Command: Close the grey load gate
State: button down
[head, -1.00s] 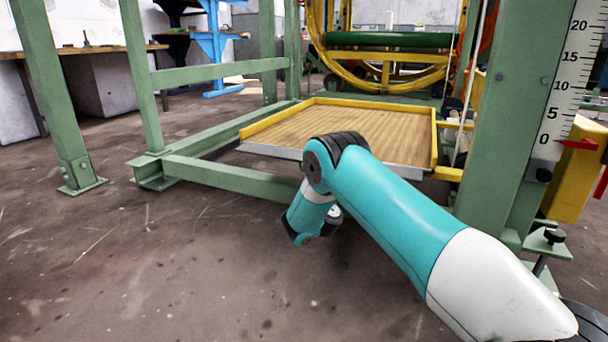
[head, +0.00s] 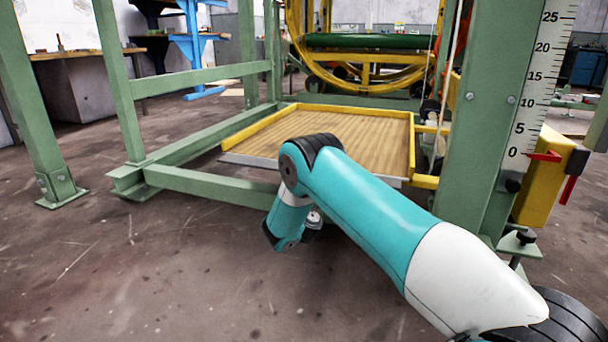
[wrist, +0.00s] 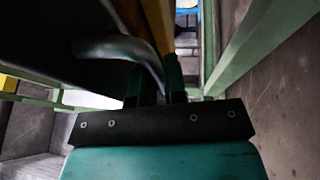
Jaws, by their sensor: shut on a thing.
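The wooden platform (head: 335,138) with yellow side rails sits low inside the green frame. A grey strip (head: 250,162) runs along its front edge and looks like the load gate; my arm covers part of it. In the wrist view a dark panel (wrist: 50,45) fills the upper left, with a curved grey handle (wrist: 115,46) on it. My gripper (wrist: 158,88) is shut on the handle's end, beside the panel. In the head view my gripper's fingers are hidden behind my arm's wrist, which hangs low in front of the platform.
A green post (head: 490,110) with a height scale and a yellow box (head: 540,180) stands close on the right. A low green beam (head: 215,185) crosses at the front left. A yellow ring (head: 370,75) stands behind the platform. The floor in front is clear.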

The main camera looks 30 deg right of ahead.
jog(key=r+g+p, duration=0.1)
jog(key=p, duration=0.3)
jog(key=r+m+g+y+p, duration=0.1)
jog(key=p, duration=0.4)
jog(key=r+g+y+p, duration=0.1)
jog(key=p, duration=0.3)
jog(key=shift+s+a+r+m+g, duration=0.25)
jog(key=shift+s+a+m+g, duration=0.05)
jog(key=shift+s+a+g, duration=0.1)
jog(key=r+g+y+p, duration=0.1)
jog(key=p, duration=0.5)
jog(key=shift+s+r+m+g, duration=0.1)
jog(key=shift+m+g, duration=0.3)
jog(key=g+y+p, duration=0.1)
jog(key=p, duration=0.1)
jog(key=shift+r+p, duration=0.35)
jog(key=g+y+p, duration=0.1)
jog(key=r+y+p, duration=0.1)
jog(key=m+g+y+p, duration=0.1)
jog(key=shift+w+d+r+g, duration=0.15)
jog(key=shift+w+d+g, duration=0.1)
jog(key=shift+g, duration=0.05)
jog(key=shift+w+d+r+m+g+y, duration=0.25)
jog(key=shift+r+m+g+y, duration=0.15)
jog(key=shift+g+y, duration=0.4)
jog(key=shift+w+d+r+g+y, duration=0.1)
jog(key=shift+d+r+g+y, duration=0.15)
jog(key=shift+g+y, duration=0.6)
jog(key=shift+m, duration=0.3)
